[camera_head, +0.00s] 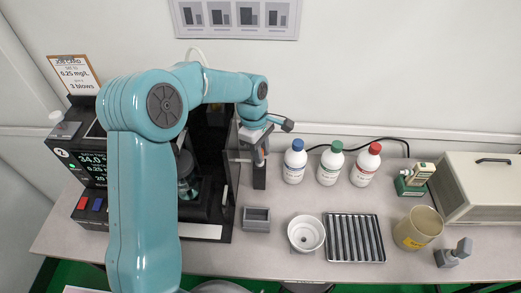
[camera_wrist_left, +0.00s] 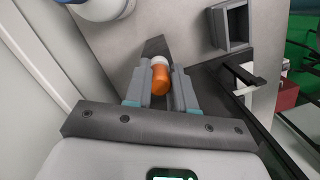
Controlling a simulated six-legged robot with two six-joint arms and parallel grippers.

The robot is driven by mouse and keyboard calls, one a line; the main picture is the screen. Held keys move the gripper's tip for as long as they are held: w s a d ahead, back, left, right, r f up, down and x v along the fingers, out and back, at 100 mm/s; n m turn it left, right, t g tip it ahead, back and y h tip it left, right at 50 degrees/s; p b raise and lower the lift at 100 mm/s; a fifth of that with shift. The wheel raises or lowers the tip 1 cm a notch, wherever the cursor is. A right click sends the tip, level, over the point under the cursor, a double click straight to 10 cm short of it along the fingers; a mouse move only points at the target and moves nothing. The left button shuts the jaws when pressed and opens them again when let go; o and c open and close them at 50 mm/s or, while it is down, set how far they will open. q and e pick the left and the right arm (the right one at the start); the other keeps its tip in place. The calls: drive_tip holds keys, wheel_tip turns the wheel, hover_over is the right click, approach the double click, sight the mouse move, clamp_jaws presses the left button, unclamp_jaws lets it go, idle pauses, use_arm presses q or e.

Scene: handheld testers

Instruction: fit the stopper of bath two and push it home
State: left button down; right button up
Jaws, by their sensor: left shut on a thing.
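My left gripper (camera_head: 260,146) is shut on an orange piece with a whitish end. In the left wrist view the orange piece (camera_wrist_left: 160,76) lies between the two grey fingers (camera_wrist_left: 161,88). A dark upright block (camera_head: 259,176) stands just below the gripper; I cannot tell whether the piece touches it. The dark bath unit (camera_head: 91,167), marked 2 with a lit display, stands at the left. A glass vessel (camera_head: 187,188) shows beside it, partly hidden by my left arm. I cannot pick out the stopper for certain. My right gripper is not in view.
Bottles with blue (camera_head: 294,164), green (camera_head: 330,165) and red (camera_head: 365,165) caps stand right of the gripper. A small grey tray (camera_head: 256,226), white funnel cup (camera_head: 306,234), ribbed rack (camera_head: 354,257) and beige tub (camera_head: 418,228) stand in front. A job card (camera_head: 74,73) stands back left.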

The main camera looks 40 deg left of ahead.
use_arm(q)
drive_tip(key=c, duration=0.9)
unclamp_jaws()
drive_tip(key=shift+o, duration=0.2)
wheel_tip(320, 180, up, 16)
drive_tip(key=a, duration=0.2)
drive_tip(key=shift+a, duration=0.2)
